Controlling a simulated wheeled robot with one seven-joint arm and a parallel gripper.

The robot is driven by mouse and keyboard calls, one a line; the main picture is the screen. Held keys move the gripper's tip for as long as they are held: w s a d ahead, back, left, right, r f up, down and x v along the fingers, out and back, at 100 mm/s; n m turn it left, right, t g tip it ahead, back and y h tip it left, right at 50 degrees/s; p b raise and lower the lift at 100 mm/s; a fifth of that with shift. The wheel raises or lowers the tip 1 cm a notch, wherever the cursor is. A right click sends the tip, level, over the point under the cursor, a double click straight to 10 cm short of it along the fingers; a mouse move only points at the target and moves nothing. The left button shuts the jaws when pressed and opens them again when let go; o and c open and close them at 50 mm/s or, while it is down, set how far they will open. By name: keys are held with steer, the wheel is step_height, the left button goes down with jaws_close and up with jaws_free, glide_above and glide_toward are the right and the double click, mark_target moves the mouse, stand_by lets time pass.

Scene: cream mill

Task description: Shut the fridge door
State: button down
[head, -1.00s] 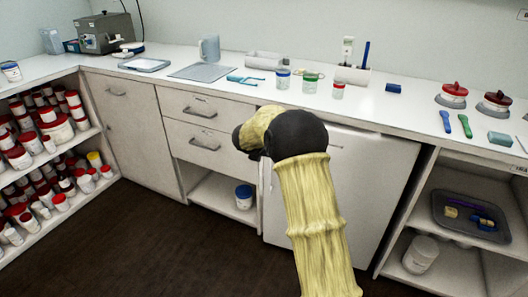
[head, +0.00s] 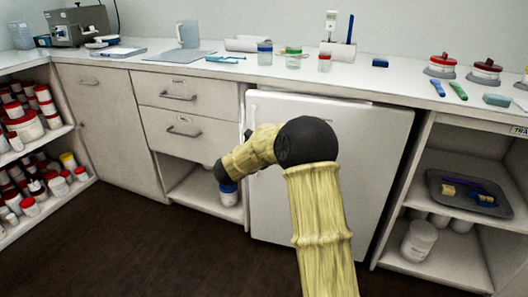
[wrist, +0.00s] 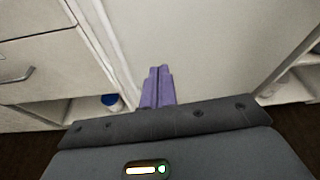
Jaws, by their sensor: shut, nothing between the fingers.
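The fridge door (head: 370,160) is a plain white panel under the counter, right of the drawers. It looks close to its frame, with a narrow strip along its left edge; I cannot tell whether it is fully shut. My arm hides part of its middle and left side. In the wrist view the door (wrist: 210,50) fills the middle and right. My gripper (wrist: 158,72) has its purple fingers together and empty, pointing at the door near its left edge. I cannot tell whether they touch it. The head view mostly hides the fingers behind my arm.
Drawers (head: 185,110) and an open shelf with a blue-lidded jar (head: 229,193) are left of the fridge. An open shelf unit with a grey tray (head: 440,195) is on the right. The counter (head: 215,70) above holds jars and tools. The dark floor in front is clear.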

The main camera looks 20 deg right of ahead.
steer(key=a+t+b, duration=0.1)
steer(key=t+b, duration=0.1)
steer(key=a+t+b, duration=0.2)
steer(key=shift+s+f+b, duration=0.15)
steer(key=shift+s+b, duration=0.05)
steer(key=shift+b, duration=0.15)
steer(key=shift+w, duration=0.1)
steer(key=b+x, duration=0.4)
steer(key=x, duration=0.9)
steer(key=shift+w+d, duration=0.3)
